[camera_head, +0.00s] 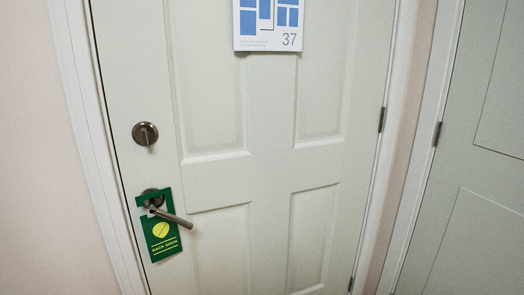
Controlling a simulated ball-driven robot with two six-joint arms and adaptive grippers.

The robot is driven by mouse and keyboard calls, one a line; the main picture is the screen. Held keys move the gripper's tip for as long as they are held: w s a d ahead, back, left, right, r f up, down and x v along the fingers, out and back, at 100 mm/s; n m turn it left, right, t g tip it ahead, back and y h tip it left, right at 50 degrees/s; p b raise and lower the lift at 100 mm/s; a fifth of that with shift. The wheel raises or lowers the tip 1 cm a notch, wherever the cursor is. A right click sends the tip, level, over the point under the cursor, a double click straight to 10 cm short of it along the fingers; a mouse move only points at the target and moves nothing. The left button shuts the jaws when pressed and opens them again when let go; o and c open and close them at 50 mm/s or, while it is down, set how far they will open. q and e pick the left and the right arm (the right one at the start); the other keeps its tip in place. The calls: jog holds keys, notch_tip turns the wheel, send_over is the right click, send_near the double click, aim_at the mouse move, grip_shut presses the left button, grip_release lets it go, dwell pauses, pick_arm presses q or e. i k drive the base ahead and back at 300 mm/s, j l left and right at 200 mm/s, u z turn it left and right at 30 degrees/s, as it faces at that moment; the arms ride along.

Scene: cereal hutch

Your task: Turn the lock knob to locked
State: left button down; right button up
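The lock knob (145,134) is a round, dark bronze fitting near the left edge of a closed white panelled door (219,169). Its small thumb piece appears to point roughly up and down. Below it is a bronze lever handle (175,217) that points right and slightly down. A green hanger (162,241) with a yellow emblem and the words "BACK SOON" hangs on the handle's stem. Neither of my grippers is in view.
A blue and white sign (268,25) with the number 37 is on the upper door. The hinges (381,119) are on its right side. A second pale door (463,190) stands at the right. A plain wall (45,170) is at the left. Nothing blocks the space before the knob.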

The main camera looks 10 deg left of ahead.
aim_at(145, 134)
jog(key=u, duration=0.45)
jog(key=l+u, duration=0.15)
jog(key=u, duration=0.7)
jog(key=k, duration=0.05)
